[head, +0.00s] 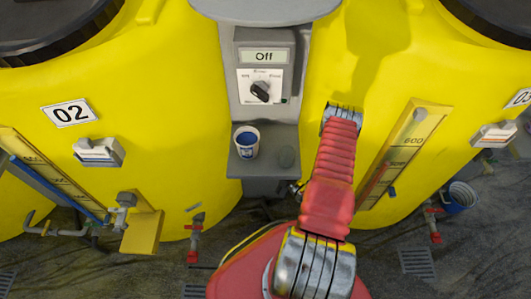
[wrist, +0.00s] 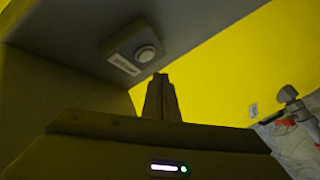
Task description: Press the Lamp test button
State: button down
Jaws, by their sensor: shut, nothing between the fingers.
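In the wrist view a round pale button (wrist: 146,54) sits in a small grey housing on the underside of a grey overhanging surface (wrist: 75,35). A small white label (wrist: 124,64) is beside it, too dark and small to read, so I cannot tell whether it is the Lamp test button. My gripper (wrist: 161,80) is shut and empty. Its fingertips point up and appear just below the button in the picture; a gap shows, but its depth is unclear. In the head view my arm reaches right of the grey control post; the fingers and this button are hidden there.
The grey post has a display reading "Off" (head: 264,56) and a black rotary knob (head: 261,91). Yellow tanks (head: 165,75) stand close on both sides.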

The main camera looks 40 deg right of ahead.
jog(key=shift+s+a, duration=0.5)
jog(key=shift+s, duration=0.15)
jog(key=shift+s+a, duration=0.45)
jog(key=shift+s, duration=0.2)
